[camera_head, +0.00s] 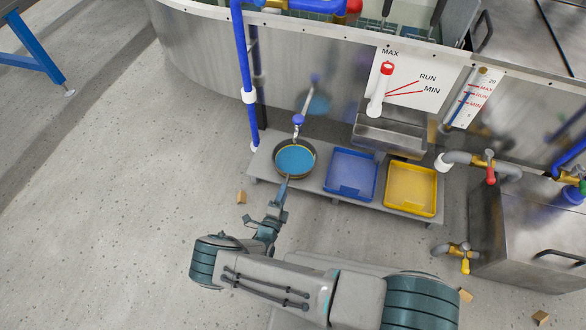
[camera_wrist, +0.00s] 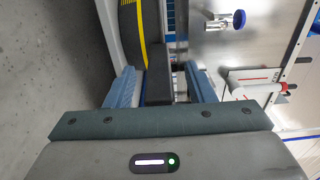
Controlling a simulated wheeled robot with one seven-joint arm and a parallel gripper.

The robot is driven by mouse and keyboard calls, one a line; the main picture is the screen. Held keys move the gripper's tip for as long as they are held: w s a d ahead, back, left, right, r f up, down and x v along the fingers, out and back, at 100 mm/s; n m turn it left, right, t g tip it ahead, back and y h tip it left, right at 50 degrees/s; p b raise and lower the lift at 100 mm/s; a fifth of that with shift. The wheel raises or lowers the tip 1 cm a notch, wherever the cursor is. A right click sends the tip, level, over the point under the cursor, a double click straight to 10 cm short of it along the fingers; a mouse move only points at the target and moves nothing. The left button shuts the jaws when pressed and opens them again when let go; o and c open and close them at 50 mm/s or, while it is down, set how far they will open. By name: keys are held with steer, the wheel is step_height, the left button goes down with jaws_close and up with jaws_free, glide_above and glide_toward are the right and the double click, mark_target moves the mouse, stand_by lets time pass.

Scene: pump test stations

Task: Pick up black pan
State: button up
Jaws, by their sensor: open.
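The black pan (camera_head: 278,172) sits on the low grey shelf, with blue inside and its handle pointing toward my arm. In the wrist view, its dark side with a yellow line (camera_wrist: 127,30) is at the top, and its black handle (camera_wrist: 158,85) runs down between my fingers. My gripper (camera_head: 281,192) is at the handle, in front of the pan. In the wrist view, my gripper (camera_wrist: 162,86) is open, with one blue finger on each side of the handle. Whether a finger touches the handle, I cannot tell.
A blue tray (camera_head: 350,192) and a yellow tray (camera_head: 412,210) stand right of the pan on the grey shelf (camera_head: 262,165). A blue-handled tap (camera_head: 298,120) stands just behind the pan. A blue vertical pipe (camera_head: 246,90) rises at the left. The floor at left is mostly clear.

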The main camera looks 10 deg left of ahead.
steer(key=shift+w+d, duration=0.2)
steer(key=shift+w, duration=1)
jaws_close()
steer(key=shift+r, duration=0.1)
